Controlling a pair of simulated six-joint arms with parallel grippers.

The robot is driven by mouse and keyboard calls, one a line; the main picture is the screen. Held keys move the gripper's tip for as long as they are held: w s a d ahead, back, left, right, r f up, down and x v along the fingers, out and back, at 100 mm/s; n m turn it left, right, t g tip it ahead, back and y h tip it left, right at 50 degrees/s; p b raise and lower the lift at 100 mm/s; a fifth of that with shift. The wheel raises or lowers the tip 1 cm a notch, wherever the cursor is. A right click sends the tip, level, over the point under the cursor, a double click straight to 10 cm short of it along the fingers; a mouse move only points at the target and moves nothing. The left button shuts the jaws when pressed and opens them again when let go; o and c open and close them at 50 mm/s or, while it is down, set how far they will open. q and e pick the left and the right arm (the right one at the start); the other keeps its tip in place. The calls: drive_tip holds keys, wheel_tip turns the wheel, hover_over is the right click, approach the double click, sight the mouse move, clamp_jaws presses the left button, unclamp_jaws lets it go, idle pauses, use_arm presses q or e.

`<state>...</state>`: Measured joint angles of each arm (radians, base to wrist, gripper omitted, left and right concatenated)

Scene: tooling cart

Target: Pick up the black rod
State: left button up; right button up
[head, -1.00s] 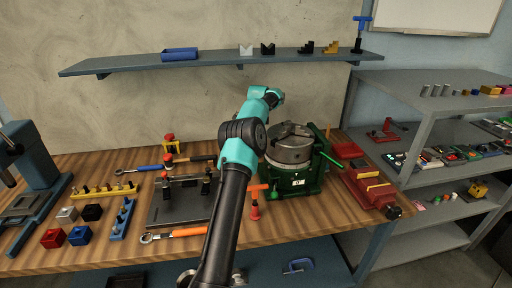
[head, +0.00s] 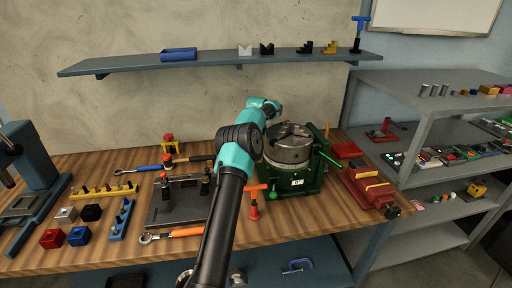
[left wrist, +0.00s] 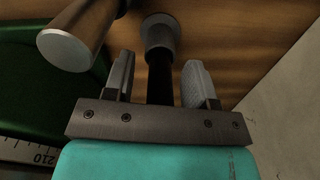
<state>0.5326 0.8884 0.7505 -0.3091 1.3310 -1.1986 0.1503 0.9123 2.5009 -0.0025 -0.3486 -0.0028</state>
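The black rod (left wrist: 160,82) shows in the left wrist view, with a wider grey round end (left wrist: 160,36) at its far side. My left gripper (left wrist: 158,58) is open, with one finger on each side of the rod and a gap visible on both sides. How deep the rod sits between the fingers is hard to tell. In the head view my left arm reaches over the bench to behind the green-based chuck (head: 290,146), and its fingers are hidden there. I cannot pick out the rod in the head view. My right gripper is not in view.
In the left wrist view, a dark cylinder with a silver end (left wrist: 68,48) lies close to the left finger, beside a green body (left wrist: 35,95). On the bench (head: 300,226), a red vise (head: 365,186) stands right of the chuck and a grey plate fixture (head: 178,207) left.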

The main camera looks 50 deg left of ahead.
use_arm(q)
clamp_jaws()
drive_tip(key=shift+r, duration=0.1)
idle(0.5)
drive_tip(key=shift+r, duration=3.35)
drive_tip(key=shift+s+a+r, duration=0.1)
drive_tip(key=shift+s+r, duration=0.05)
drive_tip(key=shift+s, duration=0.05)
drive_tip(key=s+a, duration=0.9)
drive_tip(key=s, duration=0.5)
drive_tip(key=shift+s+a, duration=0.35)
drive_tip(key=shift+d, duration=0.1)
